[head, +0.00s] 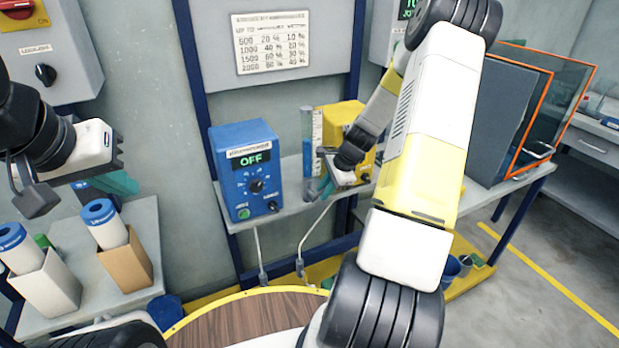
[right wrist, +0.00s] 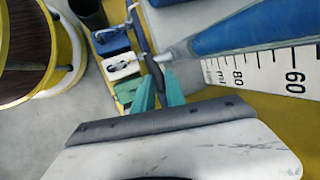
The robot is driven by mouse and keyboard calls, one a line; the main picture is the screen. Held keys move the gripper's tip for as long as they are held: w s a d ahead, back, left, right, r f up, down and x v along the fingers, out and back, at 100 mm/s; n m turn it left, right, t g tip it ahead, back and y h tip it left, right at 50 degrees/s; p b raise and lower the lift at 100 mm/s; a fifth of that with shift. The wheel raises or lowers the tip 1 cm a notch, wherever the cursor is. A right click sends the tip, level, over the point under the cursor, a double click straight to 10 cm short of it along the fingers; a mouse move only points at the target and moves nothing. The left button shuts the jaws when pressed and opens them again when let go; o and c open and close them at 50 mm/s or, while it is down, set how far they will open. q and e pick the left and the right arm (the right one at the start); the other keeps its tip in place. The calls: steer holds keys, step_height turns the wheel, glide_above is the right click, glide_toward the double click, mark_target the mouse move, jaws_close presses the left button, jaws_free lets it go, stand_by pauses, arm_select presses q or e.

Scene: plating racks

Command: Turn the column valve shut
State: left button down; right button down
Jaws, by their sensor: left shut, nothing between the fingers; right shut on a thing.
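The column (head: 307,160) stands upright beside a white scale, left of the yellow box. In the right wrist view its blue body (right wrist: 240,28) narrows to a grey tip near my fingers. My right gripper (head: 320,188) is at the column's lower part. Its teal fingers (right wrist: 158,88) are shut on a small dark piece (right wrist: 155,70), which looks like the valve's handle. The handle's exact angle is hard to tell. My left gripper (head: 122,183) is shut and empty, over the left bench. My right gripper's body hides part of the yellow box.
A blue control box (head: 245,170) reading OFF stands left of the column on the shelf. Cardboard holders with blue-capped rolls (head: 105,225) stand on the left bench. An orange-framed glass cabinet (head: 545,100) is at right. A round wooden-topped table (head: 235,315) is in front.

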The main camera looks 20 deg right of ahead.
mark_target(315, 197)
steer(key=shift+a+r+n+t+h, duration=0.15)
steer(key=shift+a+r+h, duration=0.15)
steer(key=shift+h, duration=0.55)
steer(key=shift+a+r+n+t+h, duration=0.15)
steer(key=shift+a+n+h, duration=0.1)
steer(key=shift+h, duration=0.55)
steer(key=shift+a+r+n+t+h, duration=0.1)
steer(key=shift+a+r+h, duration=0.2)
steer(key=shift+h, duration=0.55)
steer(key=shift+s+a+r+n+t+h, duration=0.15)
steer(key=shift+a+h, duration=0.25)
steer(key=shift+h, duration=0.8)
steer(key=shift+a+n+t+h, duration=0.25)
steer(key=shift+a+h, duration=0.15)
steer(key=shift+h, duration=0.8)
steer(key=shift+a, duration=0.1)
steer(key=c, duration=1.4)
jaws_free()
